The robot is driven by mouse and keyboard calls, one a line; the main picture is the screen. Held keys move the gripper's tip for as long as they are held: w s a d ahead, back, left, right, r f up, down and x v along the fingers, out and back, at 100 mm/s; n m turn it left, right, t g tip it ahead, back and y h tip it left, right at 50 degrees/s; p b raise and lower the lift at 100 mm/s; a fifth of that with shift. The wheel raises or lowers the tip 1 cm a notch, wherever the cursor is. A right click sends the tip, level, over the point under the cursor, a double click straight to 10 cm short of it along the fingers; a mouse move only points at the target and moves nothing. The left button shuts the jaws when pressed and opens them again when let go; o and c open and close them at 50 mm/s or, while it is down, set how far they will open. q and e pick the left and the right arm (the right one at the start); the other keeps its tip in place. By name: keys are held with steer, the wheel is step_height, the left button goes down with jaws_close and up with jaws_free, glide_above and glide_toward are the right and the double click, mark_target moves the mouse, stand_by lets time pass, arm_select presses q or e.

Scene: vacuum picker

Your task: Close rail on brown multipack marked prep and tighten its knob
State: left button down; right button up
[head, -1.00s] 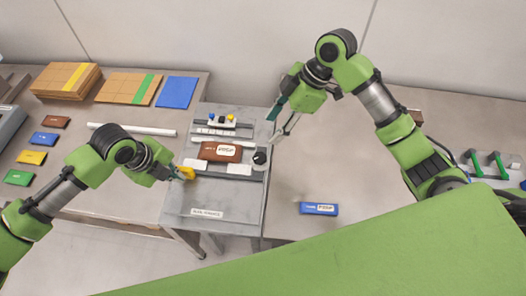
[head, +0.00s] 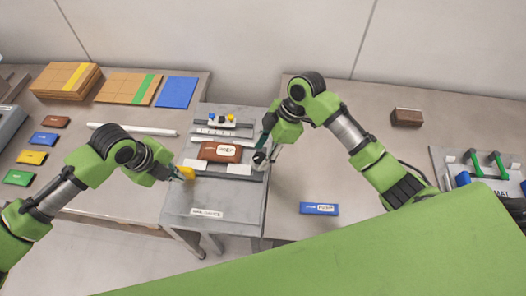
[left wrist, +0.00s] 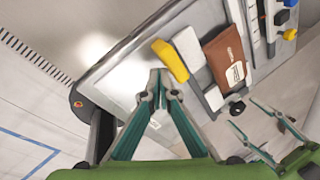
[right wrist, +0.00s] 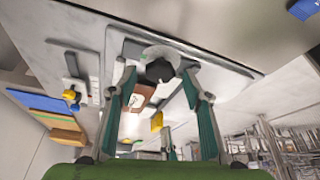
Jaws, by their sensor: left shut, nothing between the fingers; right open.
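The brown multipack (head: 222,152) with a white label lies on the grey fixture stand (head: 210,190), between white pads; it also shows in the left wrist view (left wrist: 226,56) and right wrist view (right wrist: 142,94). A yellow handle (head: 187,174) sits at the fixture's left end; it also shows in the left wrist view (left wrist: 170,61). A black knob (head: 260,160) is at the right end. My left gripper (left wrist: 160,75) is shut and empty, close beside the yellow handle. My right gripper (right wrist: 162,78) is open, its fingers on either side of the black knob (right wrist: 159,70).
A blue packet (head: 319,209) lies on the right table and a brown block (head: 406,117) stands farther back. Coloured packs (head: 30,157), cardboard stacks (head: 66,79) and a white tube (head: 132,129) are on the left table. A tray with green handles (head: 478,165) stands at far right.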

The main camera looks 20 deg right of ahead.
steer(key=shift+a+f, duration=0.1)
steer(key=shift+f, duration=0.05)
steer(key=c, duration=1.1)
